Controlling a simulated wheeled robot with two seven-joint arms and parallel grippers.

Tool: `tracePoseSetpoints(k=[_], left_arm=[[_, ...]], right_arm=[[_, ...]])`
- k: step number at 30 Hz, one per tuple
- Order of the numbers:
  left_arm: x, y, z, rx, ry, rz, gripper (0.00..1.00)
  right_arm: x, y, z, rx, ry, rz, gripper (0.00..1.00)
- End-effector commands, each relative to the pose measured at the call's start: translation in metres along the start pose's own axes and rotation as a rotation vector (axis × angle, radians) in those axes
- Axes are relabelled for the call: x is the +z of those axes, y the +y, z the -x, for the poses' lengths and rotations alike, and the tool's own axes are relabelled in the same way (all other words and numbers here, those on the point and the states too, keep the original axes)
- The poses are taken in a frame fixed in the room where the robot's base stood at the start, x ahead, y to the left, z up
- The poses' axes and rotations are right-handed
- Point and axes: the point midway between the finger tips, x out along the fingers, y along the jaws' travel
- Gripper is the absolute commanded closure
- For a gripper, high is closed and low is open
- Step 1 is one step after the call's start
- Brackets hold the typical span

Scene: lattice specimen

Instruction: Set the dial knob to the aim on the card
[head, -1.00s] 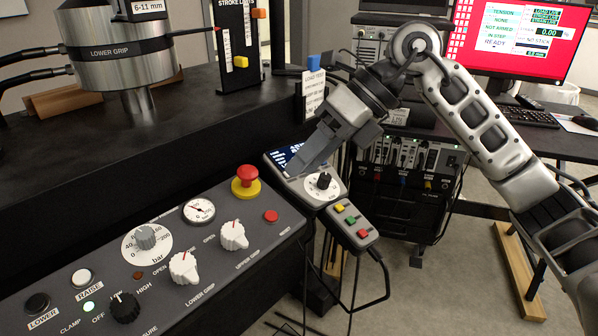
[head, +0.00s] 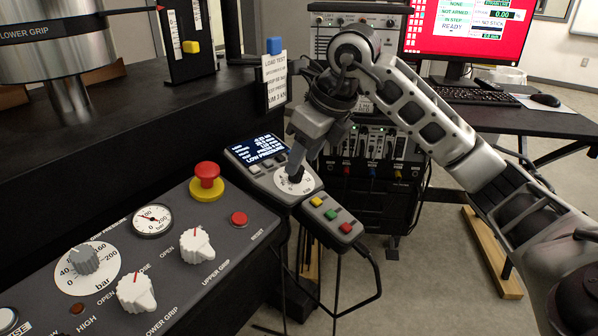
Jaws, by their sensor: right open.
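A white round dial plate (head: 306,186) with a black dial knob (head: 296,178) sits on the small grey control unit with a lit display (head: 256,148). My right gripper (head: 297,168) points down over this knob, with its open fingers at the knob. The fingers partly cover the knob, so its pointer cannot be read and I cannot tell whether they touch it. The printed card (head: 274,82), headed LOAD TEST, stands upright behind the unit; its small lines are hard to read. My left gripper is not in view.
The large grey console (head: 180,262) at front left carries a red stop button (head: 207,172), white knobs, a gauge (head: 152,220) and a grey pressure knob (head: 84,261). A pendant with coloured buttons (head: 332,216) sits just right of the dial. A desk with a red-screened monitor (head: 455,30) stands behind.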

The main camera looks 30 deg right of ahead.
Motion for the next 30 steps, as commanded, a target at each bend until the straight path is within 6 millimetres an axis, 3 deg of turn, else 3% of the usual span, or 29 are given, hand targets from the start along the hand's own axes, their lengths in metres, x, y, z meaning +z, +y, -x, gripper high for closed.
tracePoseSetpoints(k=[1, 6, 17, 18, 23, 30], left_arm=[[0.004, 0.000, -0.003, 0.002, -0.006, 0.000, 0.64], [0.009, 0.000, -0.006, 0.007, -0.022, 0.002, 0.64], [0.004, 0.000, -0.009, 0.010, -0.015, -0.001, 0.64], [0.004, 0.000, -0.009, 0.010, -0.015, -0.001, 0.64], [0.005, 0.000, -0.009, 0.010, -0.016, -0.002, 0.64], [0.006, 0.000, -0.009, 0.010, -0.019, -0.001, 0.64]], right_arm=[[-0.001, 0.000, -0.011, 0.001, 0.003, 0.000, 0.55], [0.000, 0.000, -0.028, 0.001, 0.001, 0.001, 0.55], [0.000, 0.000, -0.033, 0.000, -0.001, 0.000, 0.55], [0.000, 0.000, -0.033, 0.000, -0.001, 0.000, 0.58], [0.000, 0.000, -0.033, 0.000, -0.001, 0.001, 1.00], [0.000, 0.000, -0.032, 0.001, -0.001, 0.010, 1.00]])
